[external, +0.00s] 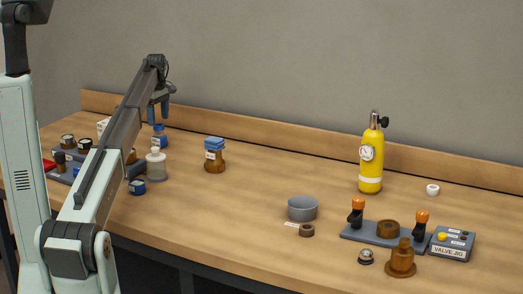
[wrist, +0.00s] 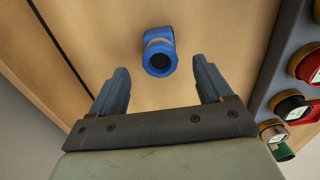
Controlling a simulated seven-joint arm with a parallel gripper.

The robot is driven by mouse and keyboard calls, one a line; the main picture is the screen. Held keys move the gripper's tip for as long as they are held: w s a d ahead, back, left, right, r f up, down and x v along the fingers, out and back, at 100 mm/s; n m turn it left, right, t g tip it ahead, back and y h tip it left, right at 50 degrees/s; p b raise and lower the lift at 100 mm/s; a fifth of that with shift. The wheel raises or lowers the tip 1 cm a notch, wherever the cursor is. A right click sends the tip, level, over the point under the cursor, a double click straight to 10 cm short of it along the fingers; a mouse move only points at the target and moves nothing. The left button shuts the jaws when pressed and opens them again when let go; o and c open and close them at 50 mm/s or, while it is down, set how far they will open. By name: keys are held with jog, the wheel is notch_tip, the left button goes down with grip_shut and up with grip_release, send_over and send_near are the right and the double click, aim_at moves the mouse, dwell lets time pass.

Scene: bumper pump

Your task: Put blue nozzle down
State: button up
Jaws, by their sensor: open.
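The blue nozzle (wrist: 160,52) stands on the wooden table, a blue piece with a dark round opening facing the wrist camera. In the external view the blue nozzle (external: 159,137) is at the back left of the table, just below my gripper (external: 158,113). In the wrist view my gripper (wrist: 161,90) is open, with its two fingers spread apart and nothing between them. The nozzle lies beyond the fingertips, roughly centred, and is apart from both fingers.
A rack (wrist: 280,60) with several capped pieces is close on the right in the wrist view. The table's middle is mostly clear.

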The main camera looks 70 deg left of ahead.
jog(key=shift+r, duration=1.75)
